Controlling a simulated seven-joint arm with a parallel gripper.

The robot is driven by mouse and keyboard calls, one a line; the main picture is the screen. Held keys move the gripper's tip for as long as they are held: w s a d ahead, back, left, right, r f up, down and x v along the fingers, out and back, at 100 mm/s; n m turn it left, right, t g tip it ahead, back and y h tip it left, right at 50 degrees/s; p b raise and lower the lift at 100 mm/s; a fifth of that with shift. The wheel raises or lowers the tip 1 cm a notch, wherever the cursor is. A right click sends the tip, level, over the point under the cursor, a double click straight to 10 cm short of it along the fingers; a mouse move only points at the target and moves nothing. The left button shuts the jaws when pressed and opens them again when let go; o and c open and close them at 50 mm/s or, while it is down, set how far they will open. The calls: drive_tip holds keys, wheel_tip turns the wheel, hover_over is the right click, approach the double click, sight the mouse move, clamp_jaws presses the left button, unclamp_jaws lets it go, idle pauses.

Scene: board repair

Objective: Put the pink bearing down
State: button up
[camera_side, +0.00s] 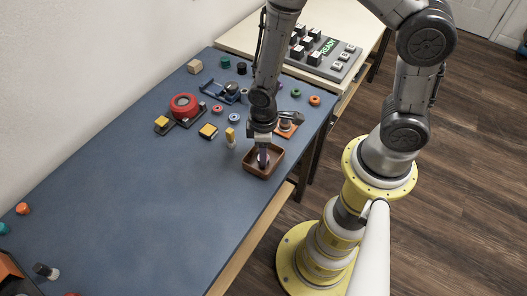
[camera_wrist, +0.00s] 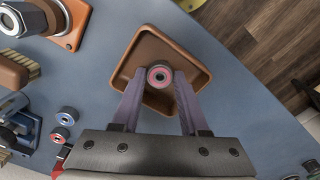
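The pink bearing (camera_wrist: 160,76) is a small ring with a pink face and a grey middle. It sits between my two fingertips in the wrist view, and my gripper (camera_wrist: 160,80) appears closed on its sides. A brown square tray (camera_wrist: 150,49) lies under the bearing and fingertips. In the side view my gripper (camera_side: 263,158) points straight down into the brown tray (camera_side: 258,174). The bearing is hidden or too small to make out there. I cannot tell whether it touches the tray floor.
A brush (camera_wrist: 17,70) and an orange-based fixture (camera_wrist: 74,24) stand left of the tray in the wrist view. Two small bearings (camera_wrist: 66,113) lie lower left. The blue table (camera_side: 140,215) is clear in its near middle. Its edge runs close beside the tray.

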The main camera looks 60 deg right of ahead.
drive_tip(key=o, duration=0.3)
drive_tip(key=shift+o, duration=0.2)
drive_tip(key=s+d+r+m+t, duration=0.1)
drive_tip(key=d+r, duration=0.1)
drive_tip(key=r, duration=0.9)
drive_tip(key=s+d+r+m+t, duration=0.1)
drive_tip(key=r, duration=1)
drive_tip(key=s+d+r+m+t, duration=0.3)
drive_tip(key=s+r+m, duration=0.1)
drive_tip(key=s+r, duration=0.4)
drive_tip(key=shift+s+d+t, duration=0.25)
drive_tip(key=shift+s+t, duration=0.05)
drive_tip(key=shift+s, duration=0.25)
drive_tip(key=shift+r, duration=0.15)
